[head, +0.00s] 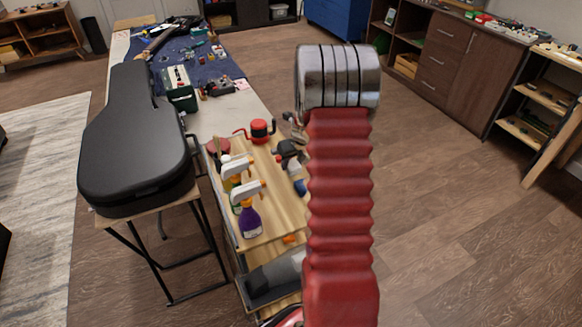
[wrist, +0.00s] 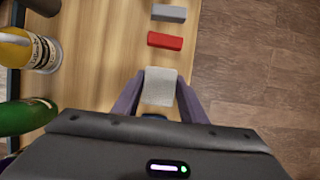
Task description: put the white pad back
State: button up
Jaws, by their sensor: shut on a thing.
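The white pad (wrist: 161,90) is a small pale block between the purple fingers of my gripper (wrist: 160,78) in the wrist view. My gripper is shut on it. The pad is over the wooden surface (wrist: 105,70), near its right edge; I cannot tell if it touches the wood. A red block (wrist: 165,41) lies just ahead of it, and a grey block (wrist: 169,13) lies farther ahead in the same line. In the head view my arm hides the gripper and the pad.
A yellow-labelled bottle (wrist: 15,48) and a green bottle (wrist: 26,116) stand left of my gripper. In the head view, spray bottles (head: 250,218) stand on the wooden cart (head: 275,215). A black guitar case (head: 135,145) is at left. The floor right of the cart is clear.

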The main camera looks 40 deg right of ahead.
jog(key=shift+f, duration=0.95)
jog(key=o, duration=1)
jog(key=v, duration=1.2)
jog(key=shift+s, duration=0.1)
